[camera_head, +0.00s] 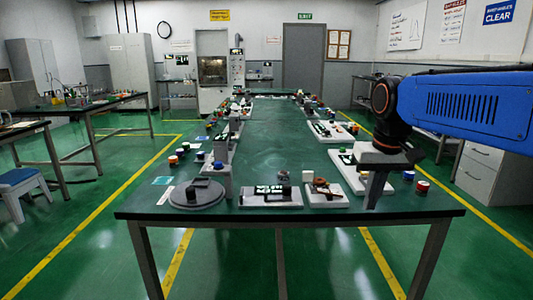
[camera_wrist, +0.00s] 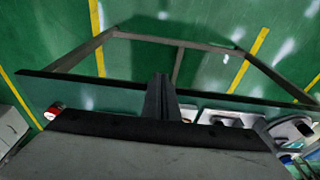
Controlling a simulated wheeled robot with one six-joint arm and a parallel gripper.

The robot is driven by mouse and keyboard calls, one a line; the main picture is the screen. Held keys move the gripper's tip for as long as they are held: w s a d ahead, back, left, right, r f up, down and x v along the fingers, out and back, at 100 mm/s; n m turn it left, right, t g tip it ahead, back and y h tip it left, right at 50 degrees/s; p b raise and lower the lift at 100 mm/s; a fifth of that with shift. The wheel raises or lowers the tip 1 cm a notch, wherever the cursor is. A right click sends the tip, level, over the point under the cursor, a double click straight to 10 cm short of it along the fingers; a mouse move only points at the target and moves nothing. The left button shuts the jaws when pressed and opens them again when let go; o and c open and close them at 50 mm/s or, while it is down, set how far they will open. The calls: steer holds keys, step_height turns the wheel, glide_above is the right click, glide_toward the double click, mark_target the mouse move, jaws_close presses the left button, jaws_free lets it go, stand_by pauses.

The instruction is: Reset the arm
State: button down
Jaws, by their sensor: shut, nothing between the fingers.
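My gripper (camera_head: 374,190) hangs at the right side of the head view, at the end of my blue arm, pointing down over the front right part of the long green table (camera_head: 270,150). Its fingers (camera_wrist: 163,97) are together and empty in the wrist view. It looks to be above the tabletop near a white board (camera_head: 350,170), touching nothing that I can see. In the wrist view the table edge (camera_wrist: 110,92) runs across behind the fingers.
A grey round base (camera_head: 192,196), a white-and-black unit (camera_head: 270,197) and a small white board (camera_head: 326,199) sit along the table's front edge. A red cylinder (camera_head: 422,187) stands at the right edge. The table's middle is clear. Drawers (camera_head: 491,176) stand at the right.

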steer(key=s+d+f+t, duration=0.2)
steer(key=s+d+f, duration=0.1)
steer(key=s+f, duration=1.2)
steer(key=s, duration=0.3)
steer(key=shift+s+t, duration=0.4)
